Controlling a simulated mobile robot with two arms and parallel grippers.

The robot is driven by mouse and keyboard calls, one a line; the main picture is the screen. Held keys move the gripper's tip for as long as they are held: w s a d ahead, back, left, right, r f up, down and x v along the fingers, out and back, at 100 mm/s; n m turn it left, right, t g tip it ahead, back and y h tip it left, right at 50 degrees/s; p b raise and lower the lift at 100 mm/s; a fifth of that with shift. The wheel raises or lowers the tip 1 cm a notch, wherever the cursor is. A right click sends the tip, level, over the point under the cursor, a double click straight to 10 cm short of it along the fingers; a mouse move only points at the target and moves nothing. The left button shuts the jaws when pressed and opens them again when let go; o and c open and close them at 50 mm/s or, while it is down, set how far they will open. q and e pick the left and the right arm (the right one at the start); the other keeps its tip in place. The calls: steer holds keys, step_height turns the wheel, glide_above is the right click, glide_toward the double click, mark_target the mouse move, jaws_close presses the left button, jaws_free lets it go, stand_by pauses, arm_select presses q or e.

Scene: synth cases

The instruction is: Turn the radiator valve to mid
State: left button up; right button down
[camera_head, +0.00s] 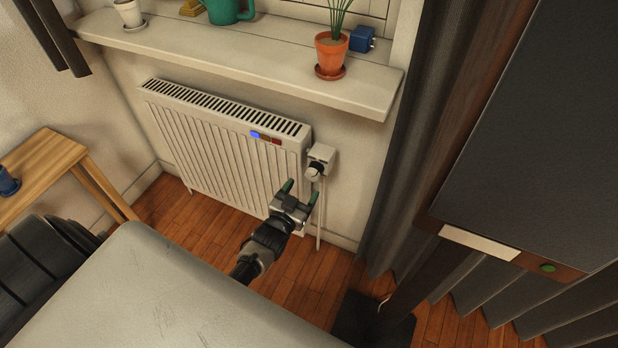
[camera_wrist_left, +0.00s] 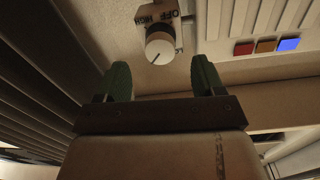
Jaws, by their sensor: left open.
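The radiator valve shows as a pale round knob with a dark base at the right end of the white radiator (camera_head: 215,140). The knob (camera_head: 315,170) sits below a light box (camera_head: 321,154) on the wall. In the left wrist view the knob (camera_wrist_left: 159,48) carries a dark pointer line toward its lower left; "OFF" and "HIGH" are printed on the plate (camera_wrist_left: 156,14) beside it. Other markings are not readable. My left gripper (camera_head: 300,191) is open, its green fingertips just short of the knob and apart from it. My right gripper is not in view.
Red, orange and blue squares (camera_wrist_left: 265,46) mark the radiator. The sill (camera_head: 250,55) above holds a potted plant (camera_head: 331,52) and a green can (camera_head: 226,10). A dark curtain (camera_head: 412,130) hangs at right. A wooden table (camera_head: 45,160) stands left.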

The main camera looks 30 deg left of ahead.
arm_select(q)
steer(key=s, duration=0.4)
steer(key=shift+s, duration=0.3)
steer(key=shift+d+f, duration=0.1)
steer(key=s+d+f+g+h+p, duration=0.1)
steer(key=s+d+f+g+p, duration=0.2)
steer(key=s+f, duration=0.5)
steer(key=s+d+f+g+p, duration=0.1)
steer(key=s+f+g+p, duration=0.2)
steer(key=s+f+g, duration=0.4)
steer(key=s+f+g+p, duration=0.2)
steer(key=s+f+g, duration=0.1)
steer(key=s, duration=0.9)
steer(key=s+f+m+g+p, duration=0.1)
steer(key=s+f+g, duration=0.3)
steer(key=s, duration=0.7)
steer(key=shift+s+f+p, duration=0.3)
steer(key=shift+s+p, duration=0.1)
steer(key=shift+p, duration=0.05)
